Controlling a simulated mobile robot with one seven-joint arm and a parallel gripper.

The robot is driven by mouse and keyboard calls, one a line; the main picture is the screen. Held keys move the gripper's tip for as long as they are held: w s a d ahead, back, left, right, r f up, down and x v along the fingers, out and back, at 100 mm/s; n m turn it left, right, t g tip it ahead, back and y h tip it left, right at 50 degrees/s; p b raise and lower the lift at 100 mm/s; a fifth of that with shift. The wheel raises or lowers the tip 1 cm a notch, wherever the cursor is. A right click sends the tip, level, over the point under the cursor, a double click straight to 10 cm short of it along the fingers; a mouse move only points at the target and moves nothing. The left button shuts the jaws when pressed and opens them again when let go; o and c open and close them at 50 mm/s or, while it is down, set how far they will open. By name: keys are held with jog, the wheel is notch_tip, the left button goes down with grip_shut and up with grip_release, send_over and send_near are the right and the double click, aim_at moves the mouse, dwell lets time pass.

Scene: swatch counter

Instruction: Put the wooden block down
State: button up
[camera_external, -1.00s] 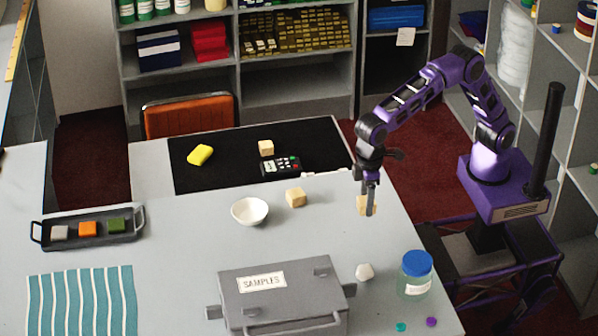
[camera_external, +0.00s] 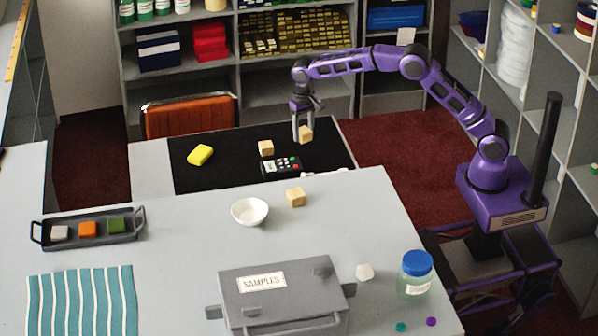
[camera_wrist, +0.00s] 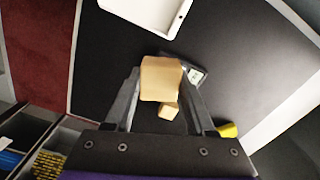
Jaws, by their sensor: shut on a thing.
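My gripper (camera_external: 302,136) is shut on a wooden block (camera_external: 306,133) and holds it above the right part of the black mat (camera_external: 222,171). In the wrist view the held block (camera_wrist: 160,80) sits between the two fingers. A second wooden block (camera_external: 266,148) stands on the mat, left of the held one and apart from it; it also shows small in the wrist view (camera_wrist: 168,111). A third wooden block (camera_external: 295,197) stands on the grey counter (camera_external: 180,270) beside the white bowl (camera_external: 250,211).
A black remote-like device (camera_external: 281,167) lies on the mat below the held block. A yellow sponge-like piece (camera_external: 200,155) lies on the mat's left part. A grey samples box (camera_external: 285,295) and a blue-lidded jar (camera_external: 415,275) stand nearer. The mat's middle left is clear.

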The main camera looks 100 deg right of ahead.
jog(key=s+d+f+m, duration=0.2)
jog(key=s+d, duration=0.2)
jog(key=d, duration=0.3)
jog(key=s+d+f+m, duration=0.2)
jog(key=s+d, duration=0.2)
jog(key=d, duration=0.4)
jog(key=b, duration=0.2)
send_over(316, 147)
notch_tip(316, 147, down, 5)
jog(key=shift+d+r, duration=0.1)
jog(key=shift+d, duration=0.05)
jog(key=shift+f, duration=2.55)
jog(key=shift+f, duration=0.2)
jog(key=o, duration=1.3)
jog(key=shift+o, duration=0.2)
jog(key=shift+r, duration=0.1)
notch_tip(316, 147, up, 12)
jog(key=p, duration=0.1)
